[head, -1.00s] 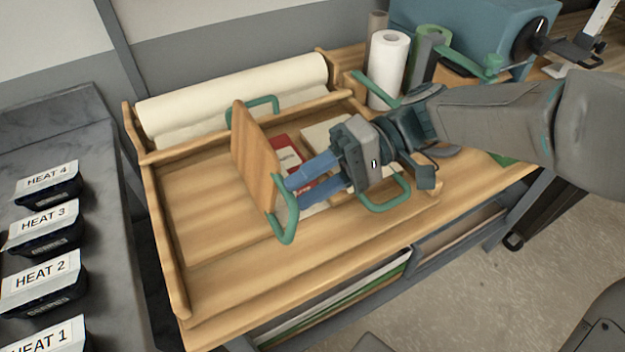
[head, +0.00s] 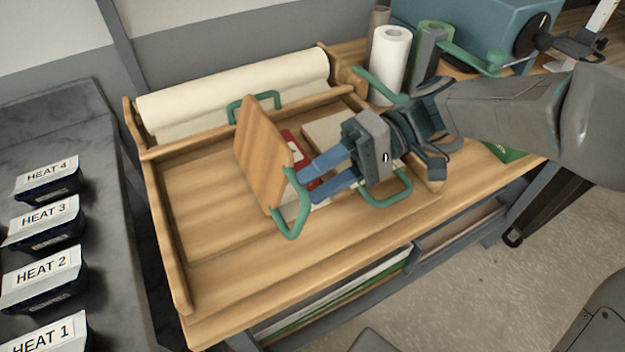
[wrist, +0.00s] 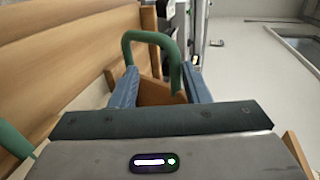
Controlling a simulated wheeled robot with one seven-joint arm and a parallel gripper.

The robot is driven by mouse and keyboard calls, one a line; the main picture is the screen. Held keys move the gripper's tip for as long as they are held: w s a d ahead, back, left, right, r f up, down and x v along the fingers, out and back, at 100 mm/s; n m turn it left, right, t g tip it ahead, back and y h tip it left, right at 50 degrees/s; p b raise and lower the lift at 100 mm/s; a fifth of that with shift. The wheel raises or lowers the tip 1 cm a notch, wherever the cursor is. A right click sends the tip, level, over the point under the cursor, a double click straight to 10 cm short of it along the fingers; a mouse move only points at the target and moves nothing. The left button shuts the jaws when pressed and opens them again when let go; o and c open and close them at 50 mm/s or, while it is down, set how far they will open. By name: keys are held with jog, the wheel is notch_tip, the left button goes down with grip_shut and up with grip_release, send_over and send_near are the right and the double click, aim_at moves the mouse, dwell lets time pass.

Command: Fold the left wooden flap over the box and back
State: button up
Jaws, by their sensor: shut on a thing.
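The wooden flap (head: 262,155) stands raised on the wooden station, tilted to the right over the box. My gripper (head: 297,183) is shut on the green handle (head: 293,222) at its near edge. In the wrist view the handle (wrist: 150,36) rises between the blue fingers of my gripper (wrist: 160,88). A red and white box (head: 297,146) lies just right of the flap, partly hidden by the flap and my fingers. A pale panel (head: 328,130) with another green handle (head: 395,193) lies to the right, partly behind my gripper.
A paper roll (head: 235,90) runs along the back, with a green handle (head: 252,103) before it. A white roll (head: 388,65) stands at the back right. Labelled black containers (head: 45,230) stand on the left counter. The station's left floor (head: 195,200) is bare.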

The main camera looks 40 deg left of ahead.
jog(key=v, duration=1)
jog(key=shift+w+r, duration=0.1)
jog(key=shift+r, duration=0.05)
jog(key=shift+d, duration=0.15)
